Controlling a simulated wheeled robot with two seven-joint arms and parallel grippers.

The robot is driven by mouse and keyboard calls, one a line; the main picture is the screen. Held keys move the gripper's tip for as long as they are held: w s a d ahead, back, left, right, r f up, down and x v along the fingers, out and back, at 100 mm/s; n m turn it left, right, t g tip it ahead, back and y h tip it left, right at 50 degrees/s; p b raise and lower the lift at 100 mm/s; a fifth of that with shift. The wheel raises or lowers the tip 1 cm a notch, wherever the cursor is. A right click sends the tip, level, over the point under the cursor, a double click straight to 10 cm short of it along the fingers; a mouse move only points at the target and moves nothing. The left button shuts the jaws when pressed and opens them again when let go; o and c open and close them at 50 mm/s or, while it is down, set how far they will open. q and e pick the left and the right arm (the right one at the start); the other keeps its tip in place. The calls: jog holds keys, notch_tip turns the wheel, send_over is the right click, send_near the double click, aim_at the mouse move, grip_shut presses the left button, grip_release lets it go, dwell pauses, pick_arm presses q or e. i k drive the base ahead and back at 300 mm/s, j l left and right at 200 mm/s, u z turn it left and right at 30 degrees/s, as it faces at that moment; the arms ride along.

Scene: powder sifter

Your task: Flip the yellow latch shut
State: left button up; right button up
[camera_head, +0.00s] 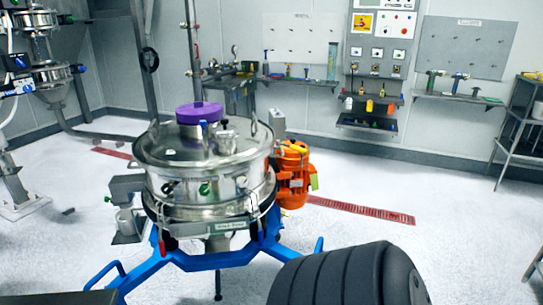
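The powder sifter (207,180) stands in the middle of the room, a round steel drum with a purple cap (199,112) on its lid. An orange motor (292,180) is on its right side. A small yellow part (297,147) shows at the top of the motor, and a yellow-green piece (314,182) on its right side. I cannot tell whether either is the yellow latch, or its position. Neither of my grippers is in view.
The sifter rests on a blue frame (220,262) with legs spreading outward. A large black ribbed shape (345,275) blocks the lower right foreground. A dark metal rack (515,125) stands at the right. Open white floor (440,180) lies right of the sifter.

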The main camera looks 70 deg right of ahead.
aim_at(297, 148)
jog(key=k+l+z, duration=0.1)
jog(key=z, duration=0.3)
jog(key=k+l+z, duration=0.1)
jog(key=z, duration=0.25)
jog(key=l+z, duration=0.4)
jog(key=k+l+z, duration=0.15)
jog(key=l, duration=0.65)
jog(key=l+z, duration=0.15)
jog(key=l, duration=0.65)
jog(key=k, duration=0.05)
